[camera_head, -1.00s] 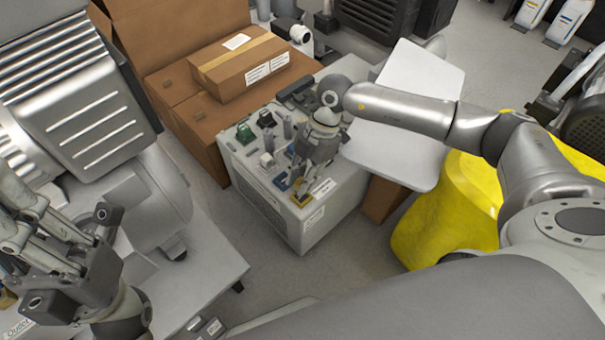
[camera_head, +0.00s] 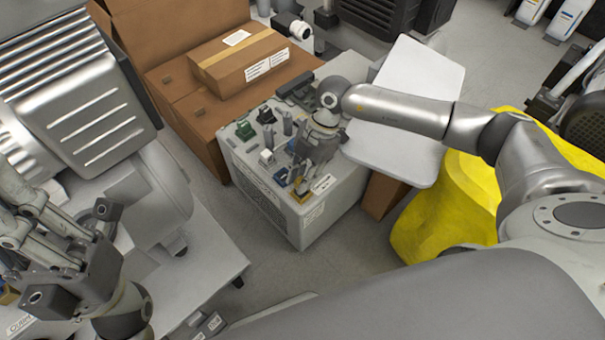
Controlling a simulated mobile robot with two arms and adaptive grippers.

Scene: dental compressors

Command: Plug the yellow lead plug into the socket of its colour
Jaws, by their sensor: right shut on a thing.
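My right gripper (camera_head: 301,178) points down over the top of a grey box-shaped unit (camera_head: 317,216), near its front corner. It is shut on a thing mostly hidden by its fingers. A small yellow piece (camera_head: 300,197) shows right at the fingertips; I cannot tell how much is plug and how much is socket, or whether the plug is seated. A blue piece (camera_head: 281,176) sits just left of the fingers. My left gripper (camera_head: 62,252) is at the lower left, away from the unit, with its fingers spread and nothing seen between them.
Green (camera_head: 245,130), white (camera_head: 266,157) and black (camera_head: 266,116) fittings stand on the unit's top. Cardboard boxes (camera_head: 243,62) are behind it. A pale panel (camera_head: 413,100) and a yellow object (camera_head: 455,200) are to the right.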

